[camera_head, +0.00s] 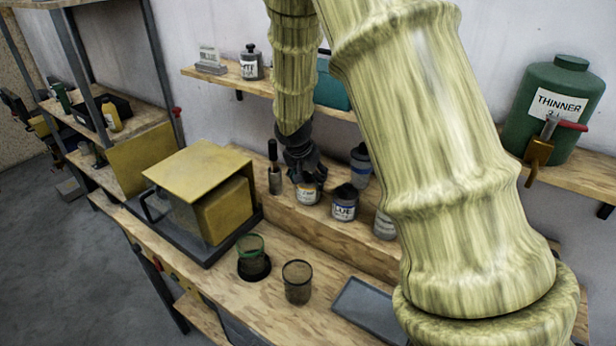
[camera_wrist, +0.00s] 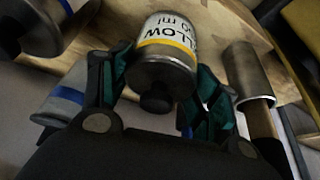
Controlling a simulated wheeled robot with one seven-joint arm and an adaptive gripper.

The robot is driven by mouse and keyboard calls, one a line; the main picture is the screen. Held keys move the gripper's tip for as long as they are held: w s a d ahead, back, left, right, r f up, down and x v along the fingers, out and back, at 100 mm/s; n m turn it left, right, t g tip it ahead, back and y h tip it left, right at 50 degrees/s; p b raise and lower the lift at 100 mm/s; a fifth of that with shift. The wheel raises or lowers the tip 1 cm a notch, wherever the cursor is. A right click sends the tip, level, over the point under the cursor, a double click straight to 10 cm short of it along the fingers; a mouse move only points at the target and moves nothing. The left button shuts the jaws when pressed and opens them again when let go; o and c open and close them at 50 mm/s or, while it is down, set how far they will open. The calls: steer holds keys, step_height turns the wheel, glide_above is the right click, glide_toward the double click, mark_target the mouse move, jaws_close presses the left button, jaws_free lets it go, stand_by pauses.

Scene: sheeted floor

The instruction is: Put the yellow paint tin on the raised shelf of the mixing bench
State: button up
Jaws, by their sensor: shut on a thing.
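The yellow paint tin (camera_wrist: 165,52) has a white label reading "LLOW" with a yellow band and a dark knob on its lid. My gripper (camera_wrist: 162,78) is shut on it, one finger on each side. In the head view the tin (camera_head: 308,195) shows under my gripper (camera_head: 306,178), at the raised shelf (camera_head: 283,207) of the mixing bench (camera_head: 205,277). The tin looks upright. I cannot tell whether its base touches the shelf. My fingers hide its upper part in the head view.
A blue-labelled tin (camera_head: 344,204) stands to the right on the raised shelf, with another tin (camera_head: 360,165) behind it. A dark-handled metal tool (camera_head: 274,168) stands close left.

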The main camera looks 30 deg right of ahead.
steer(key=shift+f, duration=0.1)
steer(key=o, duration=1.7)
steer(key=shift+c, duration=0.2)
steer(key=b+v, duration=0.3)
steer(key=v, duration=0.9)
